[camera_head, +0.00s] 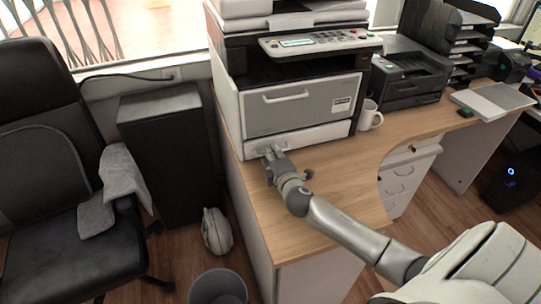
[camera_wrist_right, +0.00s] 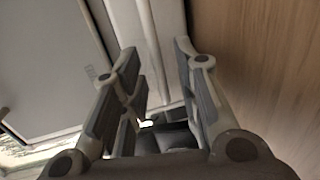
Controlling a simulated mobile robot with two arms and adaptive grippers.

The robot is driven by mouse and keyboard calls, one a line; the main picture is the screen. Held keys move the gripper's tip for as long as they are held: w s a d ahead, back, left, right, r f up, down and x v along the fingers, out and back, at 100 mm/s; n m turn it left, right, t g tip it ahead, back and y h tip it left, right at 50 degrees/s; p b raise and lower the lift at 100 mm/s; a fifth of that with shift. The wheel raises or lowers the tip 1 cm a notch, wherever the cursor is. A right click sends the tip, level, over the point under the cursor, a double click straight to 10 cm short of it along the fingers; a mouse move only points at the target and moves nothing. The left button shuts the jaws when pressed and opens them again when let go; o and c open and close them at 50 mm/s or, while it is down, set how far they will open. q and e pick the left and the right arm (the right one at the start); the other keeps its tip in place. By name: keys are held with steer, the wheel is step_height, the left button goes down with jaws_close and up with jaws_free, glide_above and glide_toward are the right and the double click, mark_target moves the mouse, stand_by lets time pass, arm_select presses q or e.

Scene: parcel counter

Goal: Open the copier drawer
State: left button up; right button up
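The copier (camera_head: 232,100) stands on the wooden desk. Its large grey front panel (camera_head: 300,108) has a handle (camera_head: 285,97) and appears closed. Below it is the low white copier drawer (camera_head: 320,134), which looks flush with the body. My right gripper (camera_head: 272,153) is at the left part of this drawer's front, just above the desk. In the wrist view the right gripper (camera_wrist_right: 160,55) has its two fingers spread, with pale copier surface between and beyond them. Contact with the drawer cannot be told. My left gripper is not in view.
A white mug (camera_head: 369,115) stands right of the copier, near a black printer (camera_head: 408,75). The wooden desk (camera_head: 335,180) is bare in front of the copier. A black chair (camera_head: 60,150), a dark cabinet (camera_head: 165,150) and a bin (camera_head: 217,287) are on the left.

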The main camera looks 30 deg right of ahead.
steer(key=shift+w+f, duration=0.1)
steer(key=shift+w, duration=0.2)
steer(key=shift+c, duration=0.2)
jaws_close()
steer(key=shift+s+f, duration=0.1)
